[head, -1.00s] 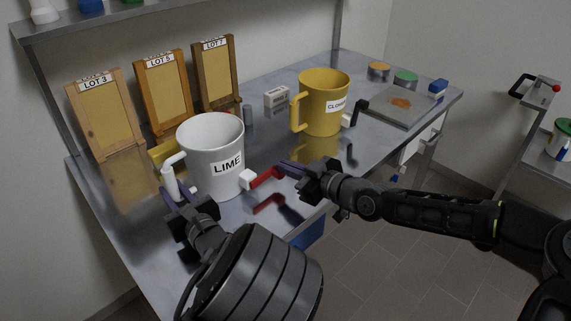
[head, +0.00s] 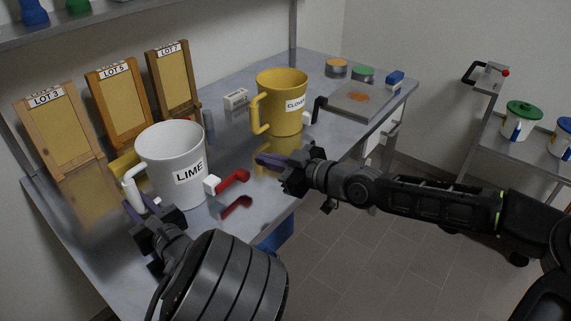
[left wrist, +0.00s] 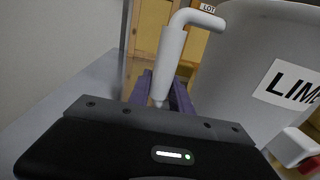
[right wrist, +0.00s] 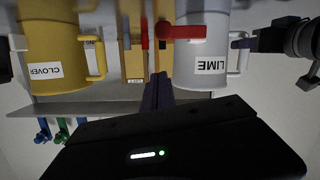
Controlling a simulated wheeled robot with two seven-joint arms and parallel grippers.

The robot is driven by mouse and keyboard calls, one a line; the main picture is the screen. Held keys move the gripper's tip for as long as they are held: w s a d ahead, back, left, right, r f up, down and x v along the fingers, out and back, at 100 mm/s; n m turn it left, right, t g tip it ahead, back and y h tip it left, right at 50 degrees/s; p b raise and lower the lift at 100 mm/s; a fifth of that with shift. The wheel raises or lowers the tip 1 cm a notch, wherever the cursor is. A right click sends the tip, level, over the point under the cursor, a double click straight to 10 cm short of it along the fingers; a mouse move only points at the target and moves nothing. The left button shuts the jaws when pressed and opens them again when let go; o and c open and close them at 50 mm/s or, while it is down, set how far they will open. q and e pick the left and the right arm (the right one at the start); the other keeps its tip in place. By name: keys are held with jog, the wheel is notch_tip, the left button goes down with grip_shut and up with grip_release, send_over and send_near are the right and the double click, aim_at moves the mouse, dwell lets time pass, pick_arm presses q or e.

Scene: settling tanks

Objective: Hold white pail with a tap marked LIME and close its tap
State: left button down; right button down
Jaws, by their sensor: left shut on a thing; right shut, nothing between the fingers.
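The white pail marked LIME (head: 165,148) stands upright on the metal bench. Its handle (left wrist: 170,55) is on the left side. My left gripper (head: 140,212) is shut on the lower part of this handle. The pail's tap (head: 212,185) is a white block on its right side, with a red lever (head: 235,177) pointing out to the right. My right gripper (head: 262,160) is shut and empty, just beyond the lever's free end, with a small gap. The right wrist view shows the lever (right wrist: 182,31) upside down, past the fingertips.
A yellow pail marked CLOVER (head: 281,105) stands behind my right gripper. Framed boards (head: 120,110) marked LOT line the wall. A small white box (head: 236,99) and a tray (head: 356,101) are on the bench. A side shelf (head: 535,150) holds lidded tubs at the right.

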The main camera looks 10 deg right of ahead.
jog(key=shift+v, duration=2.7)
jog(key=shift+w, duration=0.1)
pick_arm(q)
jog(key=c, duration=1.1)
grip_release()
jog(key=v, duration=1.2)
